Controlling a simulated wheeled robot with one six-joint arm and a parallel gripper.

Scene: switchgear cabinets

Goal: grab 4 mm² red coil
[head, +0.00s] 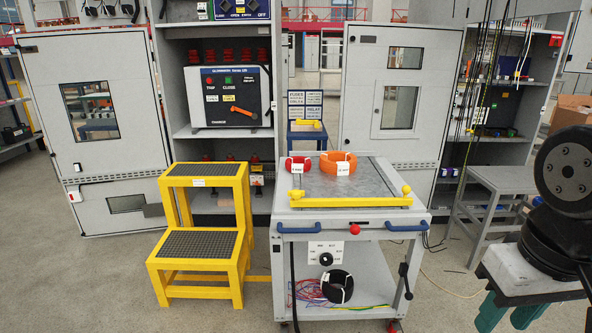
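A red coil (291,162) lies at the far left corner of the grey top of a wheeled cart (330,188). A small white tag hangs on its front; its print is too small to read for certain. A larger orange coil (338,158) with a white tag lies just to the right of it. My gripper is not in view. Only thick black links of my arm show at the right edge, well apart from the coils.
A yellow bar (350,202) lies along the cart's front edge, above blue handles. A black coil (337,286) and loose wires are on the lower shelf. A yellow step stool (205,240) stands left of the cart. Open cabinet doors (95,120) stand behind.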

